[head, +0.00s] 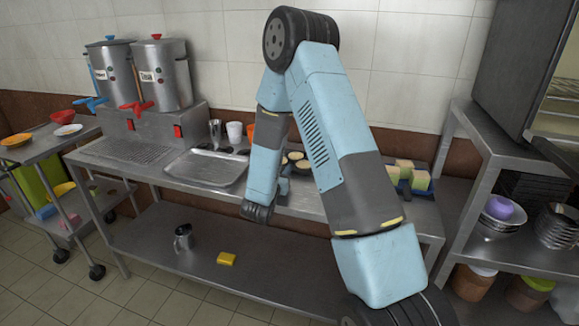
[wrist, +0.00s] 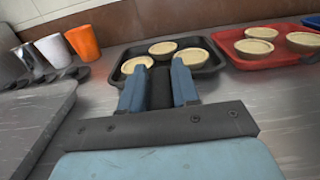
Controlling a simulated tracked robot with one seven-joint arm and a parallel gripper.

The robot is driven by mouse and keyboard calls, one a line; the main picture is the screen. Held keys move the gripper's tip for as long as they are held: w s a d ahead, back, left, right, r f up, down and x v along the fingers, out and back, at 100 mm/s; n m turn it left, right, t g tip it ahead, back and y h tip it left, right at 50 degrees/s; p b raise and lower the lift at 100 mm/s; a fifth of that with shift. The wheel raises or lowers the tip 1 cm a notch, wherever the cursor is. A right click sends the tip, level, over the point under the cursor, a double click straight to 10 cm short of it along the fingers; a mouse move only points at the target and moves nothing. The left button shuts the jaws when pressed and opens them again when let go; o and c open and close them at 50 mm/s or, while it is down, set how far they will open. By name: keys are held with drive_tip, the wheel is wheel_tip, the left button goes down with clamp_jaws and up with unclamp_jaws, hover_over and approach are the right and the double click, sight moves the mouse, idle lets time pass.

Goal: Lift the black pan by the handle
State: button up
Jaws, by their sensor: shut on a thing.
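The black pan (wrist: 203,69) is in the middle of the wrist view on the steel counter, with several pale round tarts (wrist: 163,48) in it. My gripper (wrist: 158,80) is at the pan's near side, its two blue fingers shut on the dark handle (wrist: 160,92) between them. I cannot tell whether the pan is clear of the counter. In the head view my arm hides most of the pan and the gripper; a few tarts (head: 297,157) show beside the arm.
A red tray (wrist: 236,55) with tarts stands right of the pan. A metal tray (wrist: 35,110) lies close on the left. Sponges (head: 420,180) are at the counter's right end in the head view.

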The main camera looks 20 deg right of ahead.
clamp_jaws()
drive_tip(key=shift+r, duration=0.1)
idle(0.3)
